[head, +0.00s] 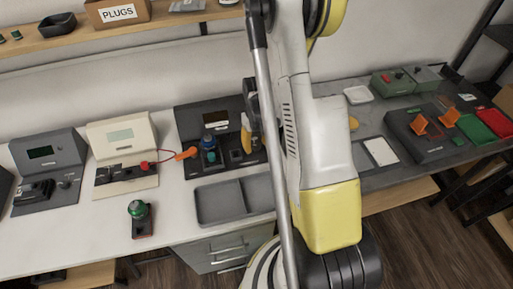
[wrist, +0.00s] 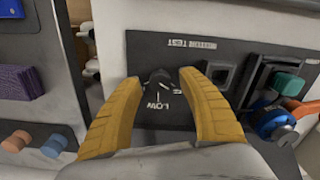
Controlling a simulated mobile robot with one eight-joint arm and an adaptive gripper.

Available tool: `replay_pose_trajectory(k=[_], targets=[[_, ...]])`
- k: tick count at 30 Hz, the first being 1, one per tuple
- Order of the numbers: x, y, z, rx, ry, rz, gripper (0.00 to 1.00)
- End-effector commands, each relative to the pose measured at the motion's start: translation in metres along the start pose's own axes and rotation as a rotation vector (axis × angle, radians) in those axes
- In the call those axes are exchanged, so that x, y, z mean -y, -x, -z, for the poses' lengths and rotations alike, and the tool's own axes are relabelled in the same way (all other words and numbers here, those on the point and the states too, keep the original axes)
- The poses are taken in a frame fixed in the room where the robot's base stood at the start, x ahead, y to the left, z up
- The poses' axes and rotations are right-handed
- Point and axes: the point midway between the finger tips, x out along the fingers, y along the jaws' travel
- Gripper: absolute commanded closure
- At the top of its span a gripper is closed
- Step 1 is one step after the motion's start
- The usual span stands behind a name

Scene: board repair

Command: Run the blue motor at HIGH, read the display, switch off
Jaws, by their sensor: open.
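The dark test station (head: 180,118) stands mid-bench in the head view, with a small display (head: 216,117) whose reading is too small to make out. The blue motor (head: 209,143) sits on its panel; it also shows at the right in the wrist view (wrist: 273,122), beside a teal part (wrist: 289,84). A black rotary knob (wrist: 158,77) is on the station's panel, with the word LOW printed beside it. My gripper (wrist: 160,80) is open, its yellow fingers on either side of the knob; contact cannot be told. In the head view my gripper (head: 246,136) is partly hidden by my arm.
A cream station (head: 121,134) with a red cable and orange plug (head: 187,153) stands to the left. In the wrist view, a neighbouring panel (wrist: 20,112) is close on the left.

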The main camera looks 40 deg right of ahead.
Motion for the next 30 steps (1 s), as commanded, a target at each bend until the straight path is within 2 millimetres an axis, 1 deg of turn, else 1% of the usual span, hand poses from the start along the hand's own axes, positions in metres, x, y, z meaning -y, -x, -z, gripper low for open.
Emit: replay_pose_trajectory(k=[1, 3, 10, 11, 12, 14, 15, 16, 24, 30], targets=[[0.0001, -0.004, -0.0001, 0.0, 0.0, 0.0, 0.52], [0.0002, -0.0059, -0.0003, 0.0, 0.0, 0.0, 0.52], [0.0002, -0.0057, -0.0003, 0.0, 0.0, 0.0, 0.52], [0.0002, -0.0057, -0.0003, 0.0, 0.0, 0.0, 0.54], [0.0002, -0.0057, -0.0003, 0.0, 0.0, 0.0, 0.66], [0.0002, -0.0057, -0.0003, 0.0, 0.0, 0.0, 0.84], [0.0002, -0.0057, -0.0002, 0.0, 0.0, 0.0, 0.96], [0.0002, -0.0056, -0.0002, 0.0, 0.0, 0.0, 1.0], [0.0002, -0.0057, -0.0001, -0.001, -0.005, 0.0, 1.0], [0.0001, -0.0063, 0.0002, -0.001, -0.054, 0.0, 1.0]])
